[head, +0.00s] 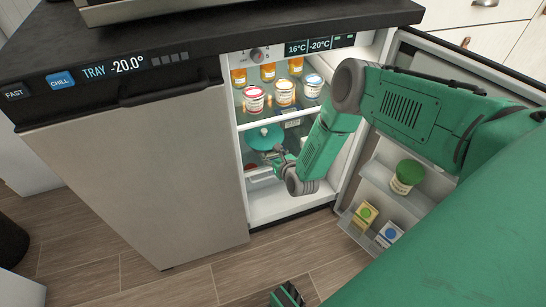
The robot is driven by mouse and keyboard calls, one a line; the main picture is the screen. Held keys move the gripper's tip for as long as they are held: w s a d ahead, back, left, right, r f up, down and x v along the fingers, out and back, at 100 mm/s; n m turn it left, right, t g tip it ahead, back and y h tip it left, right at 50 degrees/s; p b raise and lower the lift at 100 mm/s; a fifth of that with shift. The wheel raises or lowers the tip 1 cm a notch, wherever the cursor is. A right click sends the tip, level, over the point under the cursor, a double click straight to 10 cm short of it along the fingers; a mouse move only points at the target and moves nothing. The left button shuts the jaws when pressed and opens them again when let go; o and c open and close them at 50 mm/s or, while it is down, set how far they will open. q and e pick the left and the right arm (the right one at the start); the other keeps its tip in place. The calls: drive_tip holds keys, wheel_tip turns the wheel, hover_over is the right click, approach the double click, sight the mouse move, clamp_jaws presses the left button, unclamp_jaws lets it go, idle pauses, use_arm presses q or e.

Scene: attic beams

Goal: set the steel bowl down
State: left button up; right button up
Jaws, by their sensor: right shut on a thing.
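My right gripper (277,158) is inside the open fridge, small in the view and partly hidden by its own wrist. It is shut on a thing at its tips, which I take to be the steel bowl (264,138). Only a round teal top shows clearly there, level with the lower part of the fridge, just under the middle shelf. Its steel wall is hard to make out, and I cannot tell whether its base touches a surface.
Jars with red, cream and blue lids (285,92) and amber bottles fill the upper shelf (265,124). The open door (390,190) holds a green-lidded jar (407,176) and two small cartons (365,214). The fridge's white floor (285,203) looks clear in front.

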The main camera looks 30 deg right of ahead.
drive_tip(key=o, duration=1.4)
drive_tip(key=shift+o, duration=0.2)
drive_tip(key=shift+s, duration=0.1)
drive_tip(key=p+v, duration=0.7)
drive_tip(key=v, duration=0.4)
drive_tip(key=s+a+r+n+g+y, duration=0.25)
drive_tip(key=s+a+n, duration=0.4)
drive_tip(key=n, duration=0.35)
drive_tip(key=s+a+r+n+g+y, duration=0.15)
drive_tip(key=s+a+n+g, duration=0.25)
drive_tip(key=s+a+n, duration=0.45)
drive_tip(key=s+d+r+n+g+h, duration=0.1)
drive_tip(key=s+d+r+n+g, duration=0.2)
drive_tip(key=s+n, duration=0.3)
drive_tip(key=s+d+r+n+g+h, duration=0.1)
drive_tip(key=s+d+r+n+g, duration=0.2)
drive_tip(key=n, duration=1)
drive_tip(key=s+d+r, duration=0.1)
drive_tip(key=s+r, duration=0.1)
drive_tip(key=s, duration=0.1)
drive_tip(key=shift+s+d+r+n+p, duration=0.2)
drive_tip(key=shift+s+r+n+p, duration=0.05)
drive_tip(key=shift+s+n+p, duration=0.15)
